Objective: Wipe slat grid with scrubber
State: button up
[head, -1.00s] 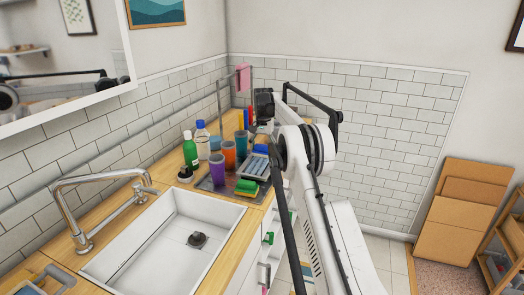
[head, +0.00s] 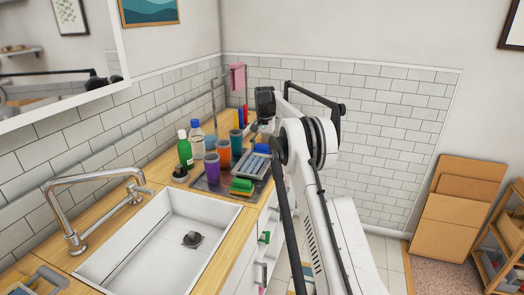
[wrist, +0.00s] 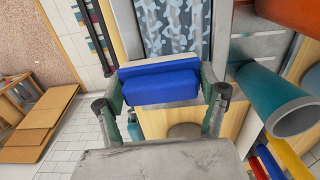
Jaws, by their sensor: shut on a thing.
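The slat grid (head: 255,165) is a pale blue-grey ribbed panel on the right part of the counter by the cups, in the head view. In the wrist view a blotchy blue-grey panel (wrist: 172,28) beyond my fingers looks like it, though I cannot be sure. My gripper (wrist: 163,100) is shut on the scrubber (wrist: 160,84), a blue block with a pale layer along its far side. Contact with the grid cannot be told.
A grey tray (head: 213,189) holds purple (head: 212,168), orange (head: 224,153) and teal (head: 236,142) cups left of the grid. A green-and-yellow sponge (head: 241,186) lies in front. Bottles (head: 185,152) stand behind. The sink (head: 160,240) is empty apart from its drain.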

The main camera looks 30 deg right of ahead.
aim_at(254, 161)
jog(key=shift+a, duration=0.1)
jog(key=shift+s+a+f+b, duration=0.1)
jog(key=shift+s+a+b, duration=0.8)
jog(key=shift+a+b, duration=0.05)
jog(key=shift+s+a+b, duration=1.55)
jog(key=shift+s+a, duration=2.05)
jog(key=shift+a, duration=0.15)
jog(key=shift+w+d+p, duration=0.3)
jog(key=shift+w+d, duration=0.2)
jog(key=shift+w, duration=0.55)
jog(key=shift+w+d+p, duration=0.3)
jog(key=shift+w+d, duration=0.25)
jog(key=shift+w, duration=0.55)
jog(key=shift+w+d+p, duration=0.3)
jog(key=shift+w+d, duration=0.2)
jog(key=shift+w, duration=0.55)
jog(key=shift+r, duration=0.25)
notch_tip(254, 161, up, 7)
jog(key=p, duration=0.3)
